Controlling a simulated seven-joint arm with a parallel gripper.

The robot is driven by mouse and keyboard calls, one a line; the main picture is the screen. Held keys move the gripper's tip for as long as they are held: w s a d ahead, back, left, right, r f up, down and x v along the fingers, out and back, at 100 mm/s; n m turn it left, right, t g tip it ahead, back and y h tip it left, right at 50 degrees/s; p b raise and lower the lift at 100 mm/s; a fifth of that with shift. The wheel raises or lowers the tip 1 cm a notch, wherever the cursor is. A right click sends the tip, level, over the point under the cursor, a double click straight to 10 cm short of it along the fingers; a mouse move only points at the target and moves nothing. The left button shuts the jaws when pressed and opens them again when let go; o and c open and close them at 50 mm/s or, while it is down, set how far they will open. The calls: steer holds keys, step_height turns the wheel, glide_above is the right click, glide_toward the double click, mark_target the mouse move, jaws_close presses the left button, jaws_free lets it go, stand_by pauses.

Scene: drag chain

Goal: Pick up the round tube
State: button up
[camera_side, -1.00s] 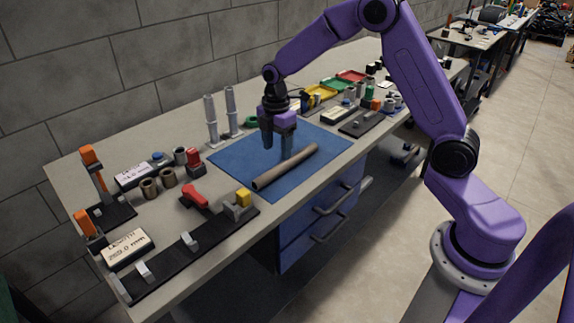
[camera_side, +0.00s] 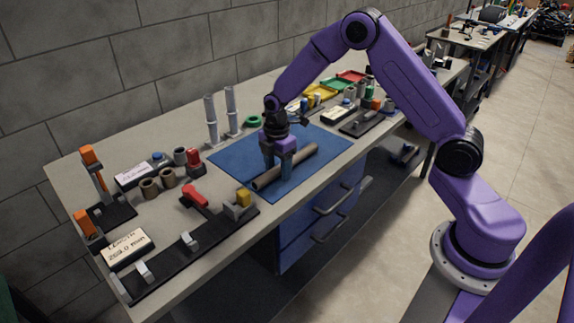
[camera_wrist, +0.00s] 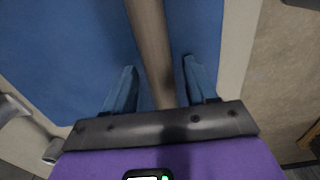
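The round tube (camera_side: 307,158) is a long brown-grey cylinder lying diagonally on the blue mat (camera_side: 235,155). In the wrist view the tube (camera_wrist: 152,45) runs from the top edge down between my fingers. My gripper (camera_side: 278,170) points down over the tube's middle, with one finger on each side of it. In the wrist view my gripper (camera_wrist: 158,85) is open, and gaps show between the tube and both fingers. The side view does not show clearly how far the fingertips are above the mat.
Two grey upright posts (camera_side: 212,120) stand behind the mat. A black rail fixture with a red handle (camera_side: 195,196) and a yellow block (camera_side: 243,197) lies at the front left. Coloured trays (camera_side: 322,90) and small parts stand at the back right. The mat around the tube is clear.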

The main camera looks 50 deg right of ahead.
jaws_close()
steer(key=shift+r, duration=0.1)
